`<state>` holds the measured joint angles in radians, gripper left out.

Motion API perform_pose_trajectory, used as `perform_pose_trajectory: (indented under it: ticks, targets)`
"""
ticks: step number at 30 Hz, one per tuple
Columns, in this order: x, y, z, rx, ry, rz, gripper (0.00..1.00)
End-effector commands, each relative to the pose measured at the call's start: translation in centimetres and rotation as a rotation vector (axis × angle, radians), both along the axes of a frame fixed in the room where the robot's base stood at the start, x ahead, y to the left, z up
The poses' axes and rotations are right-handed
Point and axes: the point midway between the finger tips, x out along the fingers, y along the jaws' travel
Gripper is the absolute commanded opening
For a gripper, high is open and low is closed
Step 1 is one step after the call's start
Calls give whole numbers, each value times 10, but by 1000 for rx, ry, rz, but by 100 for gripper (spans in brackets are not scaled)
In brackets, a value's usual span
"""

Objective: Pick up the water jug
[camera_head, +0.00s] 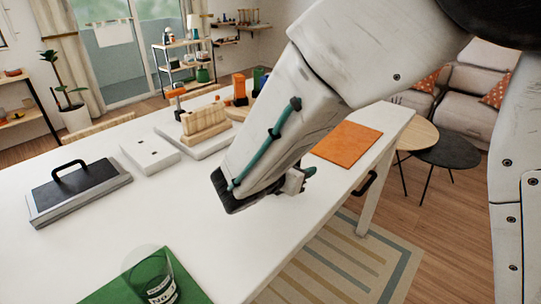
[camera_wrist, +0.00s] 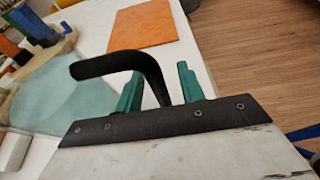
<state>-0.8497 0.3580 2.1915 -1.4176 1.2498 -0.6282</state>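The water jug (camera_wrist: 45,95) shows at the left of the wrist view as a pale teal, see-through body. Its thick black curved handle (camera_wrist: 150,68) reaches right from it and bends down between my fingers. My gripper (camera_wrist: 160,80) has its two green fingers apart, one on each side of the handle's downward part. A gap shows between handle and right finger; whether the left finger touches it I cannot tell. In the head view my gripper (camera_head: 298,180) is over the white table (camera_head: 110,225) near its right edge, and I cannot make out the jug there.
An orange mat (camera_head: 347,143) lies beyond my gripper. A black-handled grey block (camera_head: 78,190), white plates (camera_head: 148,150) and a wooden rack (camera_head: 204,122) stand on the left.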

Motion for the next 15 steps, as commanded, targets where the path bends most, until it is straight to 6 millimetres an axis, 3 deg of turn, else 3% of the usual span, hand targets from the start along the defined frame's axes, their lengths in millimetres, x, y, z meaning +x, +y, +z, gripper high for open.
perform_pose_trajectory:
  ticks: [9,13,15]
  targets:
    - [5,-4,-2,1,-1,0,39]
    - [5,-4,-2,1,0,0,3]
    - [5,-4,-2,1,0,0,0]
